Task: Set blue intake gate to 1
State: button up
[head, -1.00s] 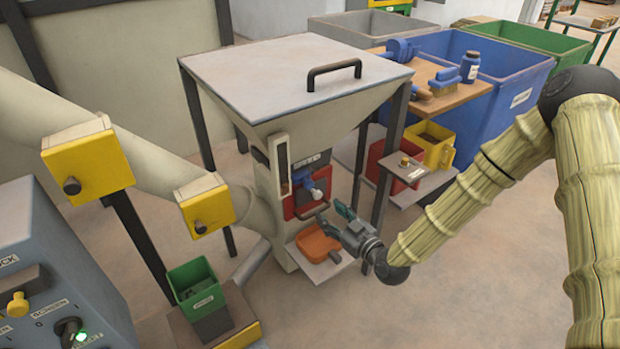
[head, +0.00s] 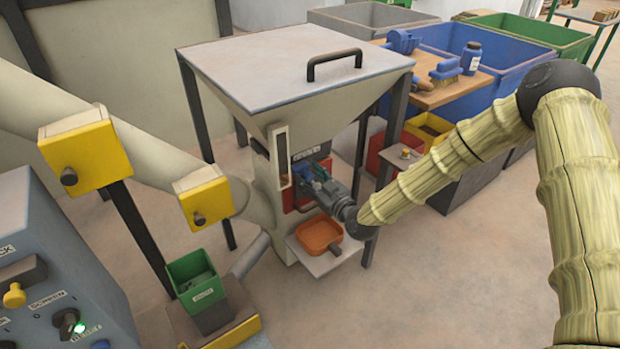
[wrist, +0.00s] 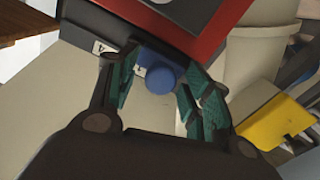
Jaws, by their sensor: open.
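The blue intake gate handle shows in the wrist view as a round blue knob (wrist: 160,79) beside the red-edged panel. In the head view the blue gate (head: 302,172) is on the front of the hopper machine, partly hidden by my gripper. My gripper (head: 322,182) is at the gate. In the wrist view my gripper (wrist: 160,90) is open, with its green finger pads on either side of the knob. I cannot tell whether a pad touches the knob. A small white label (wrist: 102,47) shows near the left finger.
An orange scoop tray (head: 318,234) sits on the shelf below the gate. The hopper legs (head: 392,130) stand close to my arm. Yellow boxes (head: 205,203) and a green bin (head: 195,281) are to the left.

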jog(key=shift+w+a, duration=0.15)
jog(key=shift+w, duration=0.05)
grip_shut()
jog(key=shift+w+d, duration=0.6)
jog(key=shift+d, duration=0.25)
grip_release()
jog(key=shift+s, duration=0.1)
jog(key=v, duration=1.2)
